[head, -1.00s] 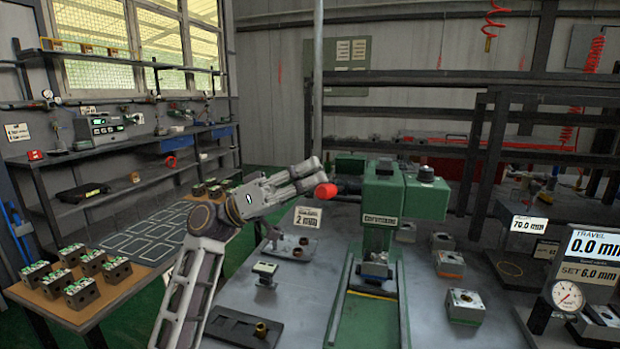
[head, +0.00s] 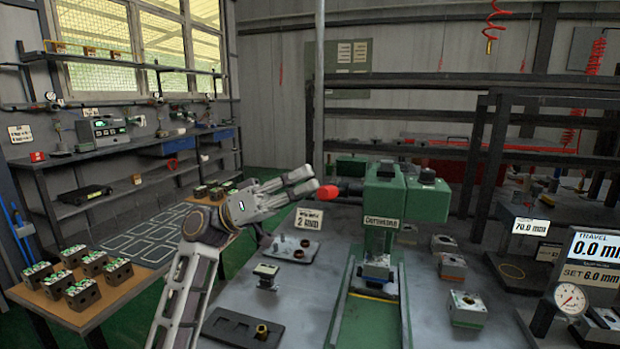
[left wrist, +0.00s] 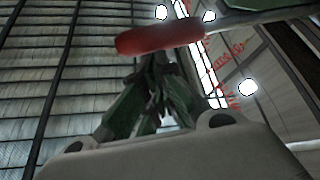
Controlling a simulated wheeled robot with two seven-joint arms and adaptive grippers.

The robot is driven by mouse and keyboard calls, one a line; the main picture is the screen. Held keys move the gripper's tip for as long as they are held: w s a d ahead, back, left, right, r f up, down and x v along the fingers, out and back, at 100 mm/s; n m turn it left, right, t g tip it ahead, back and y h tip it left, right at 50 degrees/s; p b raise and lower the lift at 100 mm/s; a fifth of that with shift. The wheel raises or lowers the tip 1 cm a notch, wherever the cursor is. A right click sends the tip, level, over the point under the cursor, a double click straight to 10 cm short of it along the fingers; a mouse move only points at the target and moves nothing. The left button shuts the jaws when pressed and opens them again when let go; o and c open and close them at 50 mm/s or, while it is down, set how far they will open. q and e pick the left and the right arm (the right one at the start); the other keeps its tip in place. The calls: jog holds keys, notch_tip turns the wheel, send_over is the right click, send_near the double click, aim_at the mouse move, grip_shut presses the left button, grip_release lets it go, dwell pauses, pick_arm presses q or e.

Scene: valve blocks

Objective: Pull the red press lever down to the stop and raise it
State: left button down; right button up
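The red lever grip (head: 328,192) sticks out to the left of the green press (head: 380,205), roughly level. My left gripper (head: 314,179) comes in from the left, with its fingertips right beside the grip's end. Two fingers show there with a narrow gap. The travel display (head: 592,250) reads 0.0 mm. My right gripper is out of view.
A dark tray (head: 243,328) and a small block (head: 266,275) stand on the bench left of the press. Several valve blocks (head: 467,309) line its right side. A dial gauge (head: 569,298) stands at far right. A side table (head: 135,285) at left carries more blocks.

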pick_arm(q)
jog(key=v, duration=1)
jog(key=shift+w+a, duration=0.1)
